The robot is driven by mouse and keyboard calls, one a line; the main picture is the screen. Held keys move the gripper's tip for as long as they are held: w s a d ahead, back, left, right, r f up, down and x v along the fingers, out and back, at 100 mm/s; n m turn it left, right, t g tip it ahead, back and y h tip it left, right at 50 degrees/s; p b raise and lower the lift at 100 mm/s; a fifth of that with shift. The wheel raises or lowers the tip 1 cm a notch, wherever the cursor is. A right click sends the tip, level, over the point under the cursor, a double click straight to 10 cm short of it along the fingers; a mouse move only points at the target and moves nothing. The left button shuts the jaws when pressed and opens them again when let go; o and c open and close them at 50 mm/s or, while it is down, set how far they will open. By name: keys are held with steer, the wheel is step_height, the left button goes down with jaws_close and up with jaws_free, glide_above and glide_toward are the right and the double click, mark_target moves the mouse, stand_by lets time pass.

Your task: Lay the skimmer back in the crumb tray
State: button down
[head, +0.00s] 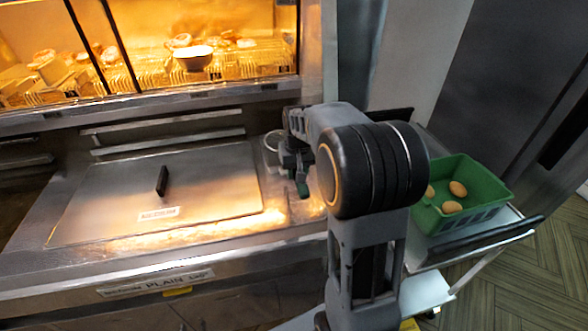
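My gripper (294,170) is small and dark in the head view, over the right end of the steel counter, partly hidden by my own arm. The middle of the skimmer is hidden by the gripper. I cannot tell whether the fingers are closed on it, or whether it touches the counter. I cannot make out the crumb tray clearly; my arm covers much of that area.
A closed steel lid (105,200) with a black handle (162,181) covers the counter at left. A lit display case (150,60) with food and a bowl (194,58) stands behind. At right, a green crate (468,178) with several eggs sits on a side shelf (440,257).

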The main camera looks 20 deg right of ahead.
steer(key=shift+f+b, duration=1.05)
steer(key=shift+f, duration=0.8)
steer(key=c, duration=0.6)
jaws_free()
steer(key=shift+c, duration=0.2)
steer(key=shift+r+p, duration=2.35)
steer(key=shift+r, duration=0.65)
steer(key=shift+f, duration=0.15)
